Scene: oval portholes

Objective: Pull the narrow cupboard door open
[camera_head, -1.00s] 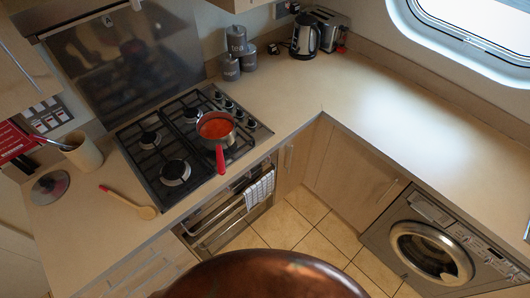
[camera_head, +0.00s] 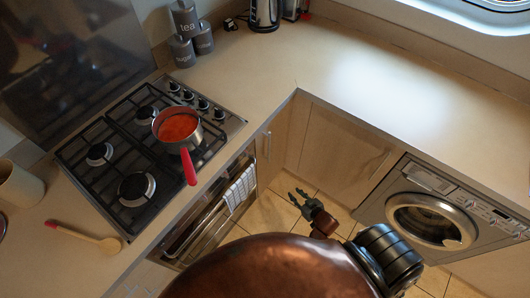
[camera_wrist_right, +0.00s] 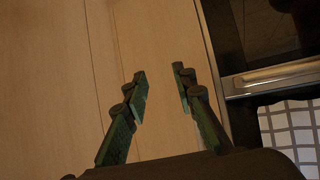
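The narrow cupboard door (camera_head: 273,166) is a pale wood panel between the oven and the inner corner of the counter. It looks shut. Its upright metal handle (camera_head: 267,143) is near the top. My right gripper (camera_head: 293,194) is low in front of the cupboards, above the tiled floor, with nothing in it. In the right wrist view its two green-padded fingers (camera_wrist_right: 159,72) are apart and point at the wooden door front (camera_wrist_right: 160,35). The handle does not show in that view. My left gripper is out of view.
The oven (camera_head: 205,222) with a checked towel (camera_head: 240,188) on its rail is left of the narrow door. A wider cupboard door (camera_head: 335,150) and a washing machine (camera_head: 430,215) are to the right. A red-handled pan (camera_head: 178,130) sits on the hob.

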